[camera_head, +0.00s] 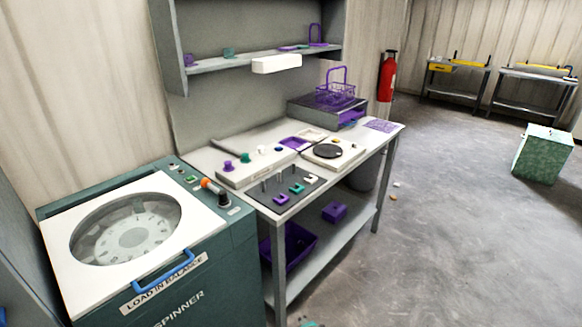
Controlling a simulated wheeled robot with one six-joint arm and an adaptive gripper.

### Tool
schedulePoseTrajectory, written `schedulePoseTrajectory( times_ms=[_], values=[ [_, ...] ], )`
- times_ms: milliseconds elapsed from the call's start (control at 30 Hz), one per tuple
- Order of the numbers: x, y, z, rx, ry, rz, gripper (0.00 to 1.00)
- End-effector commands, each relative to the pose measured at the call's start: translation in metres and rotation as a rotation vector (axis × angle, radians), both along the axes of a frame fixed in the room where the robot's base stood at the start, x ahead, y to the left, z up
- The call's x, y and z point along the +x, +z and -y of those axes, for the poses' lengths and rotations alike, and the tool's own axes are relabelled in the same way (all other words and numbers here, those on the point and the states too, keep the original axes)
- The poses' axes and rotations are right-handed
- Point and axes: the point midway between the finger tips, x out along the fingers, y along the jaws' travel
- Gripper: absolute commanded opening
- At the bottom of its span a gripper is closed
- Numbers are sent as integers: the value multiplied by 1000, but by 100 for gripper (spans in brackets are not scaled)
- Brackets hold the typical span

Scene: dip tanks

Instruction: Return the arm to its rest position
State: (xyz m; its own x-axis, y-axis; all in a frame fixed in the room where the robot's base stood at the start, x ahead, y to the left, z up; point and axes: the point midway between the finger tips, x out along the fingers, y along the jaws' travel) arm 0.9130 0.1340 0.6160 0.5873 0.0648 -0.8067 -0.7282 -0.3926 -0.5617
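My arm and my gripper do not show in the camera_head view, so I cannot see the arm's pose or whether the gripper is open or shut. The task names no other object.
A spinner (215,258) with a round window stands front left. Beside it is a workbench (228,163) with a wire basket (336,93), hot plate (333,154) and controls. A shelf (235,64) hangs above. A green box (543,155) stands right. The floor (450,240) between is mostly clear.

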Motion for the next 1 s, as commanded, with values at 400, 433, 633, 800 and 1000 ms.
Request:
schedulePoseTrajectory(
  times_ms=[400,433,633,800,1000],
  values=[
    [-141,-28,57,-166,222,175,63],
    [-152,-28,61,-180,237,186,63],
    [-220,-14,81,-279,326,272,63],
    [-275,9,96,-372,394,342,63],
    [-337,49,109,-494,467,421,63]
  ],
)
